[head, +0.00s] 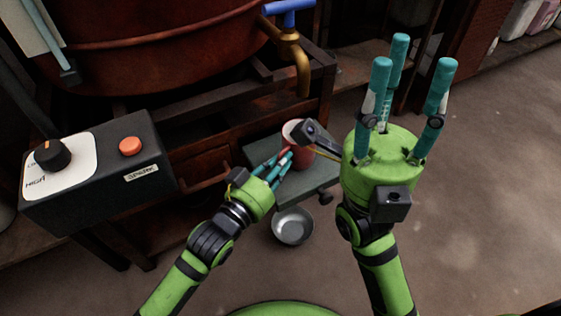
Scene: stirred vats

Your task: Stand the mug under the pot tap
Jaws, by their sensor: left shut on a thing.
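The mug (301,148), reddish-brown with a pale inside, is upright over the small grey-green shelf (262,150). My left gripper (288,158) is shut on the mug at its near left side, and its fingers hide part of it. I cannot tell whether the mug's base touches the shelf. The brass pot tap (290,50) with a blue handle (287,6) comes from the red-brown pot (150,45). Its spout points down, and the mug shows just below the spout's end in the head view. My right gripper (405,75) is open and empty, fingers upward, to the right of the mug.
A metal bowl (293,226) is at the shelf's near side, lower down. A dark control box (95,175) with a black knob and an orange button stands at the left. Dark wooden framing (318,90) is beside the tap. The floor (490,200) at the right is clear.

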